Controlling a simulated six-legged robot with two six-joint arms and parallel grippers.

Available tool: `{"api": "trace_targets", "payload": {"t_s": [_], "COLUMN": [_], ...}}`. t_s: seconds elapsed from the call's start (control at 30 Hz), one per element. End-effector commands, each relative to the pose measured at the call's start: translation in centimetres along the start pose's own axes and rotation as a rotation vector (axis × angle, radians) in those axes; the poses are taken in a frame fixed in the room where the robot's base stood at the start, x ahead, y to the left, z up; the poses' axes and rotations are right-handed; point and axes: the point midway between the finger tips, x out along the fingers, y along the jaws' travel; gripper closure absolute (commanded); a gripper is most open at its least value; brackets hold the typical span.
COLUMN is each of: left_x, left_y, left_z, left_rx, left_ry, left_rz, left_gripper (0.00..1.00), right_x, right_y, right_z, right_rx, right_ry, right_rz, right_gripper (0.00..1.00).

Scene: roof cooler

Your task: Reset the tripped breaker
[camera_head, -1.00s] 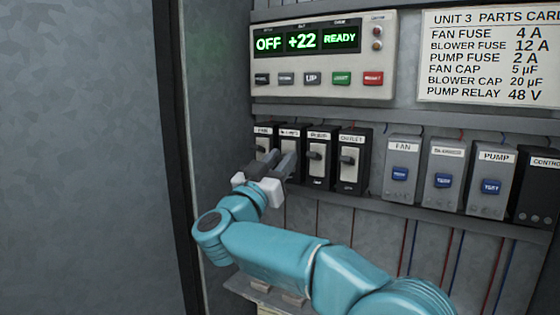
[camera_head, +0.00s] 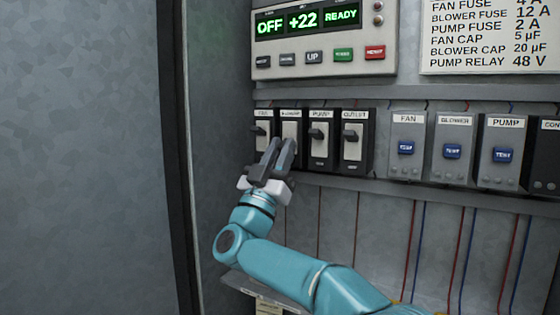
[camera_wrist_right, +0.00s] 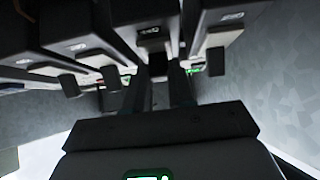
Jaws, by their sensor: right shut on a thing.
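A row of black breakers with pale faces and dark levers sits on the left of the panel in the head view. The second from the left, the blower breaker (camera_head: 291,127), has its lower face and lever mostly hidden by my right gripper (camera_head: 281,142). The gripper points up and is shut on that lever, which shows between the fingers in the wrist view (camera_wrist_right: 157,63). The pump breaker (camera_head: 320,145) and outlet breaker (camera_head: 353,150) stand to its right, and another breaker (camera_head: 262,142) to its left. I cannot tell which is tripped. My left gripper is not in view.
A display unit (camera_head: 325,45) above reads OFF, +22, READY, with a row of buttons. Grey modules with blue TEST buttons, including the fan module (camera_head: 407,165), stand to the right. A parts card (camera_head: 490,40) hangs upper right. A cabinet wall closes the left side.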

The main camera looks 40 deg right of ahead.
Motion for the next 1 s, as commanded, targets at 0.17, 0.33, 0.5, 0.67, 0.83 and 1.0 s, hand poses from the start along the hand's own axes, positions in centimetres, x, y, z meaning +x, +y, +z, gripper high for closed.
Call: {"api": "trace_targets", "payload": {"t_s": [0.17, 0.33, 0.5, 0.67, 0.83, 1.0], "left_x": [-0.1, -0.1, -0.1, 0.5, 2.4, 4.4], "left_y": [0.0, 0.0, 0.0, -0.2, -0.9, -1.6], "left_z": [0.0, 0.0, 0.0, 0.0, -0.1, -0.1], "left_rx": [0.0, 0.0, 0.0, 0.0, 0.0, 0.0], "left_ry": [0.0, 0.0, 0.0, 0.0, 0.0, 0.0], "left_rz": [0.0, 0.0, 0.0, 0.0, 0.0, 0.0], "left_gripper": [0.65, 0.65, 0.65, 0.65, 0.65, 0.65], "right_x": [0.0, -0.1, 0.0, -0.9, -4.5, -9.2], "right_y": [-0.1, -0.1, -0.1, -0.1, -0.1, -0.1], "right_z": [0.1, 0.1, 0.1, 0.2, 0.4, 0.4], "right_rx": [-0.001, -0.001, -0.001, 0.001, 0.003, 0.002], "right_ry": [-0.003, -0.003, -0.004, -0.004, -0.005, -0.004], "right_rz": [-0.001, -0.001, -0.001, -0.002, -0.005, -0.005], "right_gripper": [1.0, 0.51, 0.51, 0.51, 0.51, 0.51]}}
